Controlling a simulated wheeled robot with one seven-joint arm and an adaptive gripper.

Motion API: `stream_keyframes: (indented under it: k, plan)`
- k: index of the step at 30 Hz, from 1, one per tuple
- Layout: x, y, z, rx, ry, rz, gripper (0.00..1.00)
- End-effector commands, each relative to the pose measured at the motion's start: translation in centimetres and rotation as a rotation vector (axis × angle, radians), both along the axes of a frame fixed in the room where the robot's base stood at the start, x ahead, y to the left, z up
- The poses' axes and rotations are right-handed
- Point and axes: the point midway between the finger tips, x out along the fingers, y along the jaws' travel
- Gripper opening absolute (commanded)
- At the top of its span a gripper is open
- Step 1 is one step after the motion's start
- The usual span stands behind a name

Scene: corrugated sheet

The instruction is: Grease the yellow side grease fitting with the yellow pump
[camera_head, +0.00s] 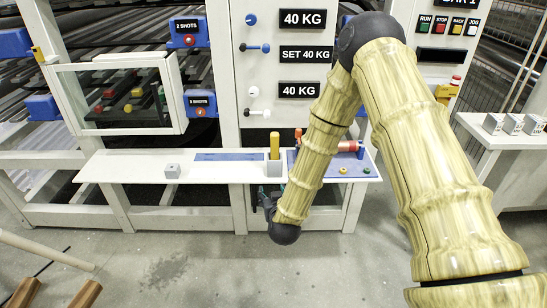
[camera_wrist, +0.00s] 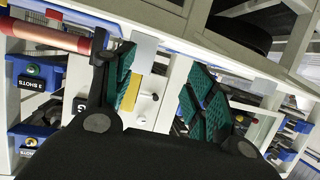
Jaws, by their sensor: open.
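The yellow pump (camera_head: 274,145) stands upright in a grey holder (camera_head: 274,170) on the white shelf. In the wrist view a yellow piece (camera_wrist: 130,93), probably this pump, shows beside my left finger. My gripper (camera_wrist: 160,78) is open, with green pads and nothing held. In the head view my gripper (camera_head: 266,198) is mostly hidden behind my arm, low by the shelf's front edge. Behind the clear window at left are yellow fittings, an upper one (camera_head: 137,92) and a lower one (camera_head: 127,108), among red ones. I cannot tell which is the side fitting.
The white shelf (camera_head: 135,167) carries a small grey block (camera_head: 172,170) and a blue mat (camera_head: 230,157). A red cylinder (camera_head: 348,146) lies at right, partly behind my arm. The framed window (camera_head: 120,92) juts out above the shelf. Floor in front is clear; rods lie lower left.

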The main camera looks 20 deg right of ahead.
Motion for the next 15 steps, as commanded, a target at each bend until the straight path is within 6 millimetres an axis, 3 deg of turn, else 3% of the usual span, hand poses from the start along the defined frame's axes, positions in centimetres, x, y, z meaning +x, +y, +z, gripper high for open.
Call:
stream_keyframes:
  k: [1, 3, 6, 10, 15]
  plan:
    - [2.5, -0.5, 2.5, -0.011, -0.088, -0.03, 0.55]
    - [4.9, -1.1, 6.0, -0.03, -0.183, -0.067, 0.55]
    - [6.9, -1.8, 9.7, -0.048, -0.278, -0.109, 0.55]
    - [8.2, -2.4, 12.0, -0.06, -0.335, -0.138, 0.55]
    - [10.2, -3.0, 12.5, -0.063, -0.345, -0.144, 0.55]
